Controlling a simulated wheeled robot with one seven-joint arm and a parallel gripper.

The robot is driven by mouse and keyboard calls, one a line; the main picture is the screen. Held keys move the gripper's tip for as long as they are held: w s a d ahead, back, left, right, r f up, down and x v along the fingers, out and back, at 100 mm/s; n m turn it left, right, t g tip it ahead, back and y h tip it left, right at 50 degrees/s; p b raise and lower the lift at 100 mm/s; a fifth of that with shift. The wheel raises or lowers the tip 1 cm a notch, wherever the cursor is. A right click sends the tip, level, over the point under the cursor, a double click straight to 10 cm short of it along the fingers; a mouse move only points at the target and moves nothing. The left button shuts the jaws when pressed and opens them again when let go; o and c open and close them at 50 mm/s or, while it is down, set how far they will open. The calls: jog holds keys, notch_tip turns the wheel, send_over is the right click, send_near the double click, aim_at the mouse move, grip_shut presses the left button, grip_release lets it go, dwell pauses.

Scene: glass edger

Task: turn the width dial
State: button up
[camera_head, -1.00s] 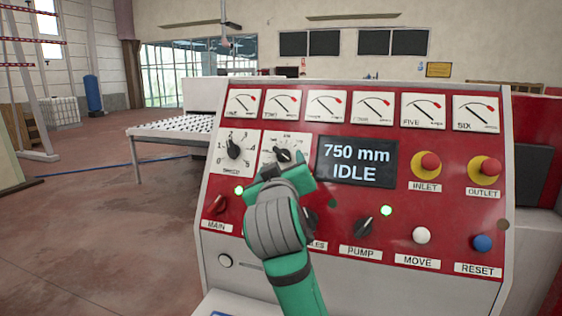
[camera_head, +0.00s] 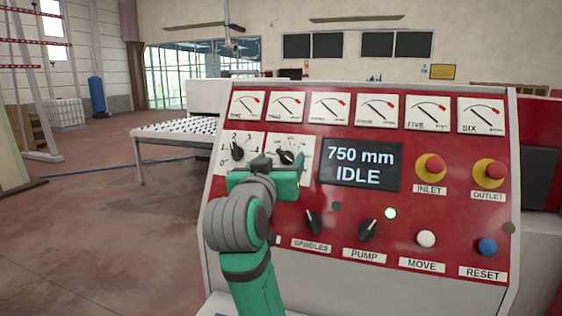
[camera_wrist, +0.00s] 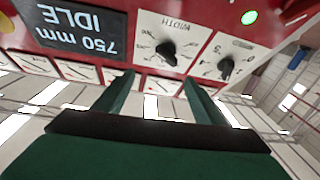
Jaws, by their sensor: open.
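The width dial is a black pointer knob (camera_head: 287,156) on a white scale plate, left of the display. In the wrist view, which is upside down, the knob (camera_wrist: 168,53) shows with the word WIDTH and its scale. My green gripper (camera_head: 276,168) is just in front of the dial's lower part and hides some of its plate. Its two fingers (camera_wrist: 157,86) are apart, with the knob seen beyond the gap between them. Nothing is between the fingers, and I see no contact with the knob. The display (camera_head: 359,165) reads 750 mm IDLE.
A speed dial (camera_head: 237,151) is close on the left. Spindles (camera_head: 313,222) and pump (camera_head: 368,229) knobs, red inlet (camera_head: 430,167) and outlet (camera_head: 490,173) buttons, and white move (camera_head: 426,238) and blue reset (camera_head: 487,246) buttons are on the panel. Gauges line its top.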

aim_at(283, 157)
jog(key=a+f+m+g+h, duration=0.25)
jog(key=a+m+h, duration=0.35)
jog(key=m, duration=0.4)
jog(key=shift+g, duration=0.35)
jog(key=x, duration=1)
jog(key=shift+w+d+r, duration=0.1)
jog(key=shift+d+r, duration=0.2)
jog(key=shift+d, duration=0.2)
jog(key=shift+c, duration=0.6)
jog(key=shift+a, duration=0.15)
jog(key=c, duration=0.9)
